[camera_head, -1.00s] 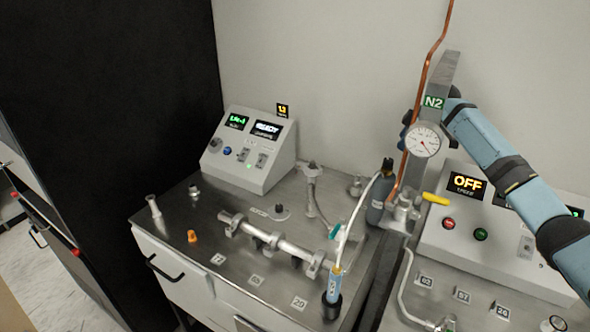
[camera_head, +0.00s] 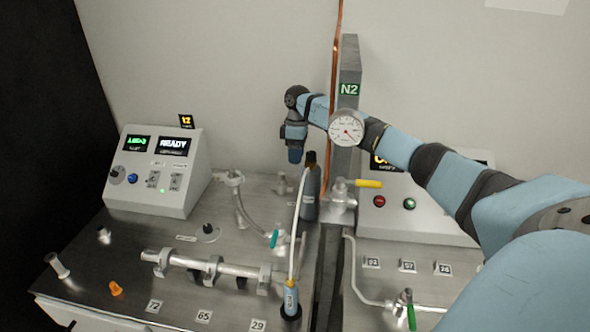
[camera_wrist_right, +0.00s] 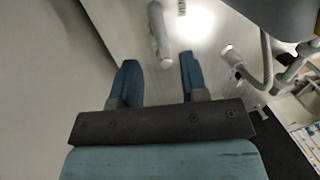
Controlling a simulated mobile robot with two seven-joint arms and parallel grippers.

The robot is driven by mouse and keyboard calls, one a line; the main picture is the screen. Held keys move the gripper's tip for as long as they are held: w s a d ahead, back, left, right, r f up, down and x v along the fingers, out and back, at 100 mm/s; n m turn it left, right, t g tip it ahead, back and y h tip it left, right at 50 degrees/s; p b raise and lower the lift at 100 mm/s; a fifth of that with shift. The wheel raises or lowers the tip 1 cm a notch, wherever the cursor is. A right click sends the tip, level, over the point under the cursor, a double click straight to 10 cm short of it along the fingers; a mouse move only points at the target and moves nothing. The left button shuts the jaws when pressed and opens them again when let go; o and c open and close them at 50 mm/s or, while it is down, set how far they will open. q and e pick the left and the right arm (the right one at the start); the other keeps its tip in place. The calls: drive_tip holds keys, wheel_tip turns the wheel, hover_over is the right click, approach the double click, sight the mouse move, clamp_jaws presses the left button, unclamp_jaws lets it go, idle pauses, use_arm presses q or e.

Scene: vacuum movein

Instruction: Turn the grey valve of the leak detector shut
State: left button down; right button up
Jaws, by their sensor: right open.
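The leak detector console (camera_head: 155,170) with the "READY" display stands at the left on a steel bench. I cannot say for sure which part is its grey valve. A small grey fitting (camera_head: 283,184) stands at the back of the bench, left of a dark bottle. My right gripper (camera_head: 295,156) points down above and close to it, behind the bottle. In the right wrist view the gripper (camera_wrist_right: 157,76) is open and empty. A grey rounded metal part (camera_wrist_right: 158,36) shows beyond and between its fingertips, with no visible contact. My left gripper is out of view.
The grey N2 post (camera_head: 348,65) with a gauge (camera_head: 347,128) stands in front of my right arm. The dark bottle (camera_head: 310,192) and a white tube (camera_head: 296,230) are near the gripper. A yellow-handled valve (camera_head: 368,183) and a green-handled valve (camera_head: 274,238) stand nearby.

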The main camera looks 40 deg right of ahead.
sight(294, 176)
drive_tip(key=f, duration=0.3)
drive_tip(key=a+f, duration=0.1)
drive_tip(key=f, duration=0.1)
drive_tip(key=shift+s, duration=0.3)
